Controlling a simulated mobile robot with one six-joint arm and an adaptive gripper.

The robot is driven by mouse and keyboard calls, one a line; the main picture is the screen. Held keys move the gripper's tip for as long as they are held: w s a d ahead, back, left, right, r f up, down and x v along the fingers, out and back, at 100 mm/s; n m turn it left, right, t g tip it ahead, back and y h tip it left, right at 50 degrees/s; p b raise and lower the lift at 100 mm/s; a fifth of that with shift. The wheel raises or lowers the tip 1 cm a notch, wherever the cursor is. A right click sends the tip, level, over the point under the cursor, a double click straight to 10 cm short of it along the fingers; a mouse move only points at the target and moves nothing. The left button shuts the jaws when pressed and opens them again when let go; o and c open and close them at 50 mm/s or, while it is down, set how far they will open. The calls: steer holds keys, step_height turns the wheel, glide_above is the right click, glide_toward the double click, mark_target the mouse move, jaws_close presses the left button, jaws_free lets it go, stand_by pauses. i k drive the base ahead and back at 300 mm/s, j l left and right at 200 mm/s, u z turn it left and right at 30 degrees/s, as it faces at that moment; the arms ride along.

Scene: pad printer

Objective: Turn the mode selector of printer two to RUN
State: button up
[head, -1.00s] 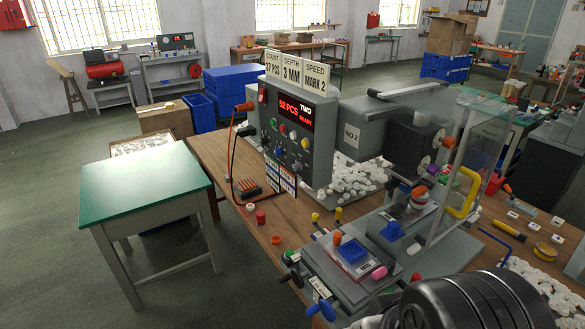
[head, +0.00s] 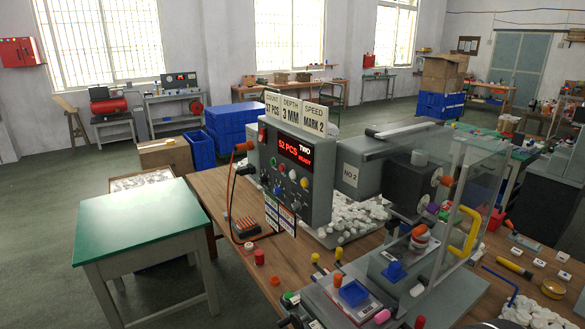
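Printer two's grey control box (head: 318,205) stands on the wooden bench in the head view. Its red-lit display (head: 296,153) reads "52 PCS" and "READY", with "TWO" beside it. Small label plates (head: 279,213) hang at the panel's lower edge. The printer body (head: 352,176) marked "NO 2" is behind to the right.
A green-topped table (head: 135,220) stands left of the wooden bench (head: 210,190). An orange-handled lever (head: 244,146) and cable are at the box's left. A clear guard (head: 475,200) with a yellow handle is at the right. Loose white parts lie around the box.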

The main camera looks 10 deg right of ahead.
mark_target(297, 206)
steer(key=i+j+z, duration=0.35)
steer(key=i+j, duration=0.55)
steer(key=i+l, duration=0.05)
steer(key=i, duration=0.05)
